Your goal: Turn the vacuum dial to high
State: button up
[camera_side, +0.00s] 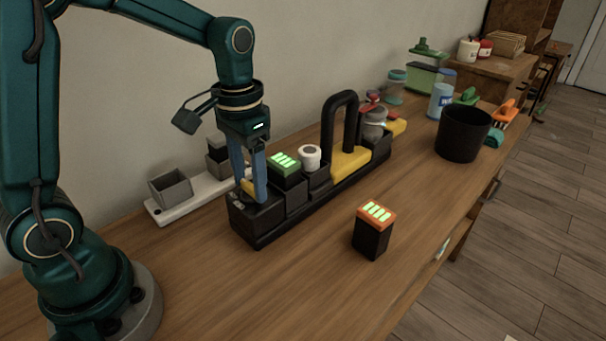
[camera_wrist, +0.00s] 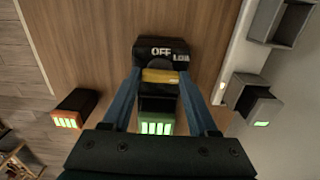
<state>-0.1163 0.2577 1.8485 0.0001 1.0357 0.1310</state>
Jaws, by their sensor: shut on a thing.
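The vacuum dial is a yellow bar-like knob (camera_wrist: 160,76) on a black block (camera_side: 257,220) at the near left end of the long black vacuum unit. In the wrist view, white lettering reads "OFF" above the dial, and "LOW", partly cut off, to its right. No "high" mark is visible. My gripper (camera_side: 252,194) points down over this block with its blue fingers on either side of the dial, shut on it. The fingers also show in the wrist view (camera_wrist: 160,80). A little yellow shows between them in the side view.
A green-topped battery (camera_side: 284,163) sits in the unit beside my fingers, with a white knob (camera_side: 310,157) and black hose loop beyond. An orange-topped battery (camera_side: 373,231) stands in front. A white charger strip with grey cups (camera_side: 171,189) lies behind.

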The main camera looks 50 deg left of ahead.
aim_at(250, 185)
jog(key=o, duration=1.4)
jog(key=shift+r, duration=2.6)
jog(key=shift+d+r, duration=0.1)
jog(key=shift+r, duration=0.15)
jog(key=shift+s+d+r+t, duration=0.1)
jog(key=shift+s+d+t, duration=0.35)
jog(key=shift+s+t, duration=0.9)
jog(key=shift+s+d+r+t, duration=0.1)
jog(key=shift+s+d+t, duration=0.4)
jog(key=shift+s, duration=1.6)
jog(key=shift+s+d+t, duration=0.45)
jog(key=shift+s+t, duration=0.5)
jog(key=shift+s, duration=0.8)
